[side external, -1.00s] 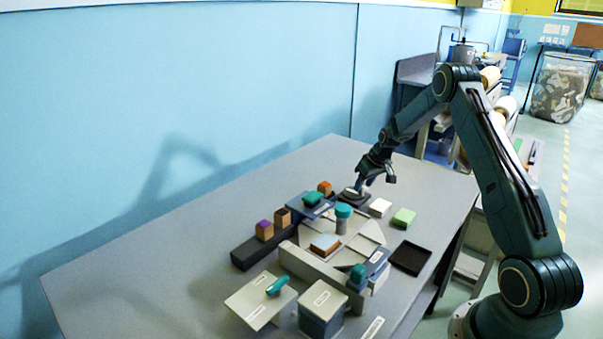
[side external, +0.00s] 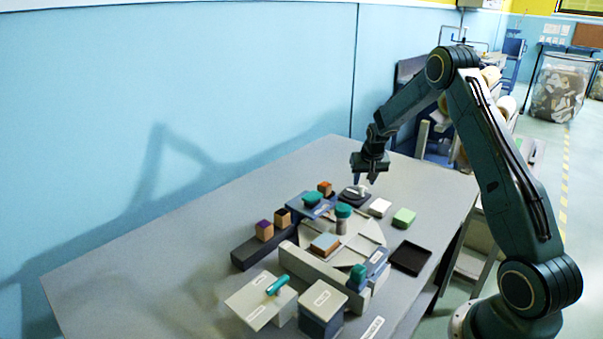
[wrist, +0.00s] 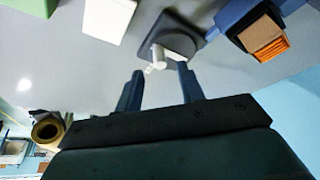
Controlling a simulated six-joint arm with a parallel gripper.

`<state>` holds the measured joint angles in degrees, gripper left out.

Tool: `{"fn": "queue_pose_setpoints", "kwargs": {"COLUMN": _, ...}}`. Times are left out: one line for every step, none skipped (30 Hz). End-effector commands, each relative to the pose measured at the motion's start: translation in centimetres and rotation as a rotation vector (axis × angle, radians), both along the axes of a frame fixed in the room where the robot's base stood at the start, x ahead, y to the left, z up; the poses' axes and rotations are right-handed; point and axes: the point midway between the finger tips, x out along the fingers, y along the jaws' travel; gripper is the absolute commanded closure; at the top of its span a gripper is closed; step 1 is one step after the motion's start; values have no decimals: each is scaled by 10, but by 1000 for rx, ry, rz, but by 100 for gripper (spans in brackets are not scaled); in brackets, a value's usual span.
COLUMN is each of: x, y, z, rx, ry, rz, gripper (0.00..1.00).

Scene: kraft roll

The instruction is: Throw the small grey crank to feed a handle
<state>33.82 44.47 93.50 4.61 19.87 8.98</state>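The small grey crank (side external: 357,192) stands on a dark base plate (side external: 348,199) at the far end of the cluster of parts. In the wrist view the crank's pale handle (wrist: 157,57) shows between and just beyond my fingertips, on the dark base (wrist: 182,38). My gripper (side external: 364,182) points down over the crank, with its fingers apart. In the wrist view my gripper (wrist: 160,68) is open with nothing held. Whether a finger touches the crank I cannot tell.
A white block (side external: 380,207) and a green block (side external: 404,217) sit to the right of the crank. An orange block (side external: 325,187) is on its left. A teal-topped knob (side external: 343,211) stands nearer the camera. A black tray (side external: 410,258) lies at the right. The table's left side is clear.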

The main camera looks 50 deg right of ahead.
Motion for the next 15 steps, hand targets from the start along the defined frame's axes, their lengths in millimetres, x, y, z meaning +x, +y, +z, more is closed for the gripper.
{"fn": "queue_pose_setpoints", "kwargs": {"x": -1, "y": 2, "z": 8, "rx": -2, "ry": -2, "rz": 1, "gripper": 61}}
{"fn": "queue_pose_setpoints", "kwargs": {"x": -3, "y": 3, "z": 12, "rx": -1, "ry": -2, "rz": 1, "gripper": 61}}
{"fn": "queue_pose_setpoints", "kwargs": {"x": -4, "y": 5, "z": 17, "rx": -1, "ry": -2, "rz": 1, "gripper": 61}}
{"fn": "queue_pose_setpoints", "kwargs": {"x": -5, "y": 6, "z": 21, "rx": -2, "ry": -2, "rz": 2, "gripper": 61}}
{"fn": "queue_pose_setpoints", "kwargs": {"x": -6, "y": 7, "z": 25, "rx": -2, "ry": -2, "rz": 2, "gripper": 61}}
{"fn": "queue_pose_setpoints", "kwargs": {"x": -8, "y": 8, "z": 31, "rx": -2, "ry": -2, "rz": 2, "gripper": 61}}
{"fn": "queue_pose_setpoints", "kwargs": {"x": -9, "y": 10, "z": 34, "rx": -1, "ry": -2, "rz": 2, "gripper": 61}}
{"fn": "queue_pose_setpoints", "kwargs": {"x": -10, "y": 11, "z": 38, "rx": -1, "ry": -2, "rz": 2, "gripper": 61}}
{"fn": "queue_pose_setpoints", "kwargs": {"x": -12, "y": 12, "z": 43, "rx": -2, "ry": -2, "rz": 2, "gripper": 61}}
{"fn": "queue_pose_setpoints", "kwargs": {"x": -13, "y": 14, "z": 47, "rx": -1, "ry": -2, "rz": 2, "gripper": 61}}
{"fn": "queue_pose_setpoints", "kwargs": {"x": -14, "y": 15, "z": 51, "rx": -2, "ry": -2, "rz": 2, "gripper": 61}}
{"fn": "queue_pose_setpoints", "kwargs": {"x": -15, "y": 16, "z": 56, "rx": -1, "ry": -3, "rz": 3, "gripper": 61}}
{"fn": "queue_pose_setpoints", "kwargs": {"x": -17, "y": 17, "z": 60, "rx": -1, "ry": -2, "rz": 4, "gripper": 61}}
{"fn": "queue_pose_setpoints", "kwargs": {"x": -18, "y": 18, "z": 64, "rx": -2, "ry": -3, "rz": 4, "gripper": 61}}
{"fn": "queue_pose_setpoints", "kwargs": {"x": -19, "y": 20, "z": 69, "rx": -2, "ry": -3, "rz": 4, "gripper": 61}}
